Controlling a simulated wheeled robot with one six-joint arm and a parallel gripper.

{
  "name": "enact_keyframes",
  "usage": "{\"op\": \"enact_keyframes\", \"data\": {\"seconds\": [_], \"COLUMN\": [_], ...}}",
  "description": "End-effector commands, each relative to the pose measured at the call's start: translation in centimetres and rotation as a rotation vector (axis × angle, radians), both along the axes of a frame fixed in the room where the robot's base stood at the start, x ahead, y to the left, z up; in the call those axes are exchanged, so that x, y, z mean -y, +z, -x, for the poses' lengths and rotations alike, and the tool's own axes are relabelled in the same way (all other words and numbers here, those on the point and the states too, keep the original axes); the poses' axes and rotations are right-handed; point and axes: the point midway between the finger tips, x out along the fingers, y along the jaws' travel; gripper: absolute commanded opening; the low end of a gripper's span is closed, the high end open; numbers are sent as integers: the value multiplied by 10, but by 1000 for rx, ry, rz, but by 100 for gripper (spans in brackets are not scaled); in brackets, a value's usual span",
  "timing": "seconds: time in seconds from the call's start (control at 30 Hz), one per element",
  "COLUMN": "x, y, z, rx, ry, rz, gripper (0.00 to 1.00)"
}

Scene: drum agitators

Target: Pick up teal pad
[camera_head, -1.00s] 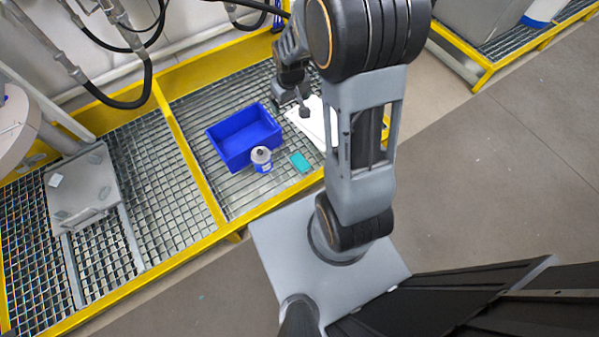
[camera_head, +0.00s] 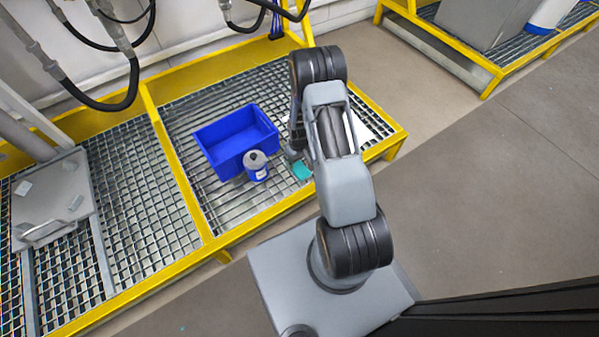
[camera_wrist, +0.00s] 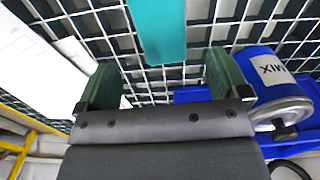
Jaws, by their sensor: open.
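The teal pad (camera_head: 302,171) lies flat on the metal grating, just right of a blue and white can. In the wrist view the teal pad (camera_wrist: 158,30) is a teal strip at the top middle, ahead of the fingers and between their lines. My gripper (camera_wrist: 160,82) is open, with its two green-faced fingers apart and only grating showing between them. In the head view my gripper (camera_head: 294,152) is mostly hidden by my arm, close to the pad's upper left edge. I cannot tell its exact height over the pad.
The blue and white can (camera_head: 257,167) stands beside the blue bin (camera_head: 237,139); in the wrist view the can (camera_wrist: 273,80), marked MIX, is close to the right finger. A white sheet-like thing (camera_wrist: 45,55) is on the left. Yellow rails (camera_head: 384,146) edge the grating.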

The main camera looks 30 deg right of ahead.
Motion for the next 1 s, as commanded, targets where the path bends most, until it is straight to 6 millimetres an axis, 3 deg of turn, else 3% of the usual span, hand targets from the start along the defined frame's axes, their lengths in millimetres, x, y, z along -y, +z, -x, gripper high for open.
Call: {"op": "enact_keyframes", "data": {"seconds": [0.1, 0.37, 0.7, 1.0], "x": [0, -1, -2, -2], "y": [-13, -22, -65, -67], "z": [0, 0, 2, 1], "rx": [0, -1, -1, 0], "ry": [0, 0, 0, 0], "rz": [0, 0, 0, 0], "gripper": [94, 94, 94, 93]}}
